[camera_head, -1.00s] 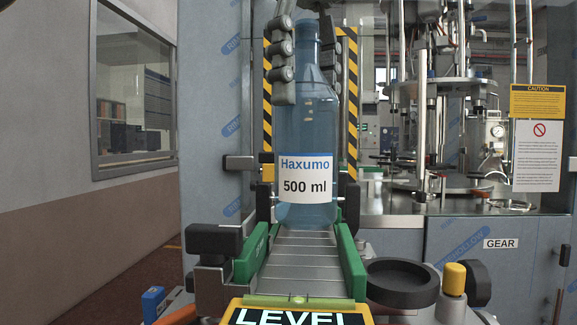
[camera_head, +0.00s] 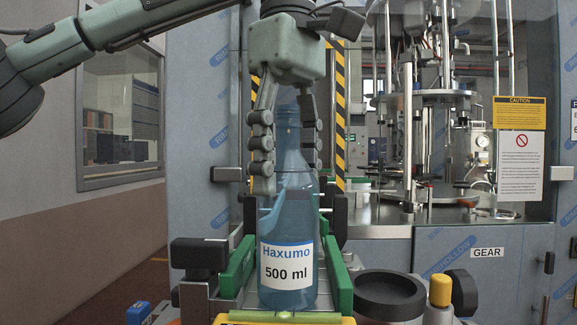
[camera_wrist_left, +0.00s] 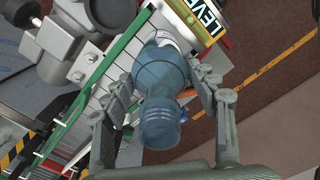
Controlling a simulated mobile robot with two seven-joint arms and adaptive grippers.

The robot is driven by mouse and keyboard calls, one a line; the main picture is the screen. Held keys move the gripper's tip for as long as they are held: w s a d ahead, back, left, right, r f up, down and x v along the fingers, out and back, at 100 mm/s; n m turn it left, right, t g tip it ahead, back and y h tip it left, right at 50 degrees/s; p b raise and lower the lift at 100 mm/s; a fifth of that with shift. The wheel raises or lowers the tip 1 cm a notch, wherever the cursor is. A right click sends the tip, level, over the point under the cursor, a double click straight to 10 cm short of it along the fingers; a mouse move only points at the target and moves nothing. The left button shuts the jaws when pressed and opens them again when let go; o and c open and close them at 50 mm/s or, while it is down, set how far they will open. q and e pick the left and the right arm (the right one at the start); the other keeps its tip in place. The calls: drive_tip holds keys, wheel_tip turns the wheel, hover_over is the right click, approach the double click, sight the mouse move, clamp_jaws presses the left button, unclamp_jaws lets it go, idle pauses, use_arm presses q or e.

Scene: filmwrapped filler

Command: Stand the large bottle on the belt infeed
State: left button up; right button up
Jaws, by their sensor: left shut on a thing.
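The large bottle (camera_head: 287,222) is blue, clear and upright, with a white label reading "Haxumo 500 ml". My left gripper (camera_head: 288,172) comes down from above and is shut around its upper body, one finger on each side. The left wrist view looks down on the bottle (camera_wrist_left: 160,85) between the two fingers (camera_wrist_left: 168,82). The belt infeed (camera_head: 325,287) lies between green side rails, and the bottle stands over its near end. I cannot tell whether the bottle's base touches the belt. My right gripper is not in view.
A green rail (camera_head: 339,278) flanks the belt on the right and another (camera_head: 238,267) on the left. A black block (camera_head: 199,254) is at left, and a dark round cup (camera_head: 389,292) and yellow knob (camera_head: 440,291) at right. A level sign (camera_wrist_left: 203,18) is at the near end.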

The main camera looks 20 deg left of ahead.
sight(289, 106)
use_arm(q)
drive_tip(key=o, duration=1.3)
drive_tip(key=shift+f, duration=0.1)
drive_tip(key=shift+r, duration=3.9)
